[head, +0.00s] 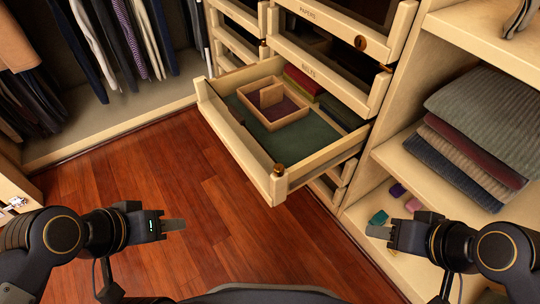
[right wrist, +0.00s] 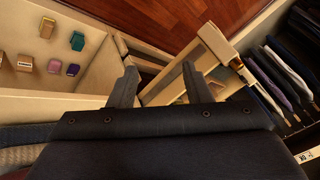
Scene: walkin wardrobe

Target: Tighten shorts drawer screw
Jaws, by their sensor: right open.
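An open cream drawer (head: 235,140) is pulled out of the cabinet in the middle of the head view. No label reading shorts shows on it. A small brown-bronze round piece (head: 278,169) sits at the near right corner of its front; I cannot tell for certain that it is the screw. My left gripper (head: 175,225) is over the floor, left of and apart from the drawer. It is seen side-on, so its opening is unclear. My right gripper (head: 378,232) is right of the drawer by the shelf, apart from both. In the right wrist view its fingers (right wrist: 160,85) are spread and empty.
The drawer holds a wooden divider box (head: 272,105) and folded clothes. Closed drawers above are labelled PAPERS and BELTS. Right shelves hold folded clothes (head: 470,140) and several small coloured items (head: 398,190). Clothes hang at left (head: 110,40). The wooden floor (head: 150,165) is clear.

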